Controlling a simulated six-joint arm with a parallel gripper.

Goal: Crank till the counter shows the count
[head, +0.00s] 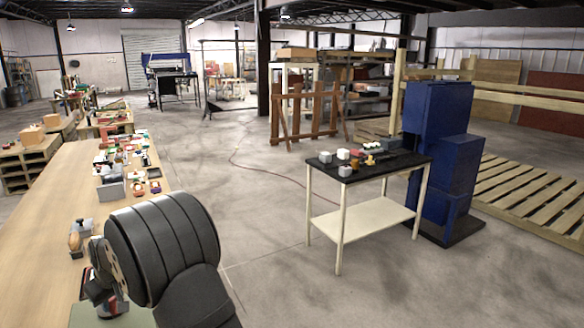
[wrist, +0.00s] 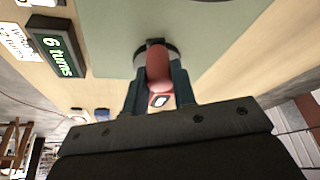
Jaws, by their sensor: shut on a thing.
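In the wrist view a pinkish-red crank knob (wrist: 159,66) stands between the two fingers of my gripper (wrist: 158,88), which is shut on it. A dark round part (wrist: 140,57) shows behind the knob, over a pale green board (wrist: 105,25). In the head view my arm hides most of the crank.
The long wooden bench (head: 60,205) carries several small items and grey bins (head: 110,188) beyond my arm. A black-topped table (head: 365,172) with small blocks stands to the right, beside a blue machine (head: 440,150). Open floor lies between bench and table.

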